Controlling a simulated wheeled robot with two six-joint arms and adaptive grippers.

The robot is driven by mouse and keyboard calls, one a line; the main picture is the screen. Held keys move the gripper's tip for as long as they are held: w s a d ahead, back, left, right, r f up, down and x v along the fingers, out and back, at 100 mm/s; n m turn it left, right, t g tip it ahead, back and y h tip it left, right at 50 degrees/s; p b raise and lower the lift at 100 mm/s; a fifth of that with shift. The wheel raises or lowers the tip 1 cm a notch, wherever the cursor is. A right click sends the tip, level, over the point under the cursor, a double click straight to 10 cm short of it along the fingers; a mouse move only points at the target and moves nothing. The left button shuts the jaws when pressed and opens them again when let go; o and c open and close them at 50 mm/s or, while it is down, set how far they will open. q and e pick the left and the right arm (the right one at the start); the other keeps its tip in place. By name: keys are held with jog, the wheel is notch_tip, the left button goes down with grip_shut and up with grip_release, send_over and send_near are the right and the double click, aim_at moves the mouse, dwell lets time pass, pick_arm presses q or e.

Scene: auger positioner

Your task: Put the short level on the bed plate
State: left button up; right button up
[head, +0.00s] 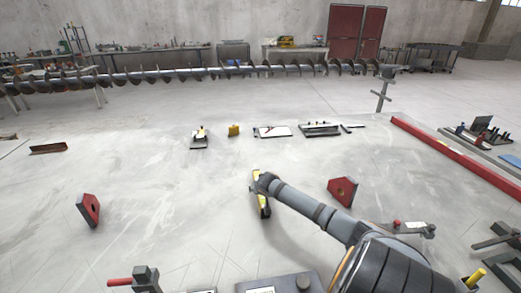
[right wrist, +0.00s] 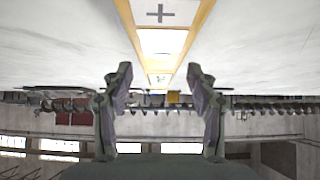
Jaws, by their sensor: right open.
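A yellow-edged level (head: 264,206) is in the middle of the head view, on or just above the pale grey surface (head: 170,215). My right gripper (head: 264,182) is over it and hides part of it. In the right wrist view the level (right wrist: 162,42) runs from the top edge down toward the space between my fingers. My right gripper (right wrist: 160,95) is open there, with a finger either side and a gap to the level. The wide pale surface may be the bed plate; I cannot tell for certain. My left gripper is not in view.
Red blocks stand at left (head: 89,209) and right (head: 342,191) of the level. A small yellow block (head: 234,130) and several flat pieces lie farther back. A red rail (head: 455,153) edges the right. A long auger (head: 190,73) spans the back. The left-centre surface is clear.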

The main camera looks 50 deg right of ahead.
jog(key=shift+x, duration=1.15)
jog(key=shift+r, duration=0.1)
jog(key=shift+c, duration=0.5)
grip_shut()
jog(key=shift+r, duration=0.15)
